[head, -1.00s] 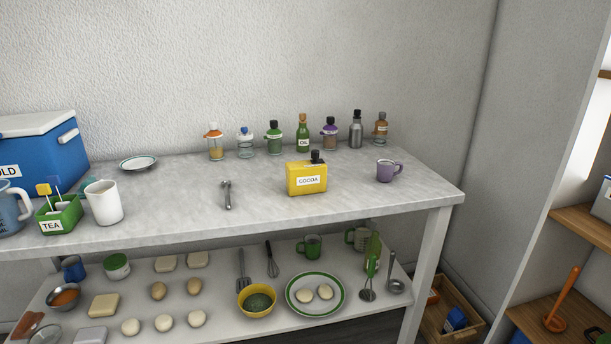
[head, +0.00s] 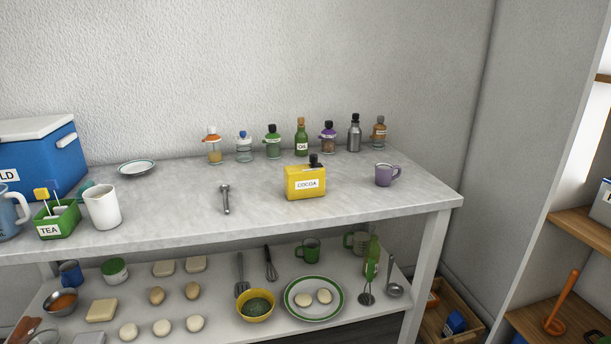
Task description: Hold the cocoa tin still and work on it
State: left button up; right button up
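The cocoa tin (head: 305,183) is a yellow, box-shaped tin with a white COCOA label and a black cap (head: 314,160) on top toward its right side. It stands upright on the grey worktop (head: 270,218), right of the middle, near the front edge. Nothing touches it. Neither of my grippers shows in the head view.
A spoon-like metal utensil (head: 225,199) lies left of the tin and a purple mug (head: 387,175) stands to its right. Several bottles and jars line the back, including the green oil bottle (head: 301,140). A white jug (head: 102,206) and green tea box (head: 58,219) stand left.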

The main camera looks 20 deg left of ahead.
aim_at(313, 158)
jog(key=i+u, duration=0.25)
jog(key=i, duration=0.2)
jog(key=i+l+u, duration=0.1)
jog(key=i+u, duration=0.15)
jog(key=i, duration=0.15)
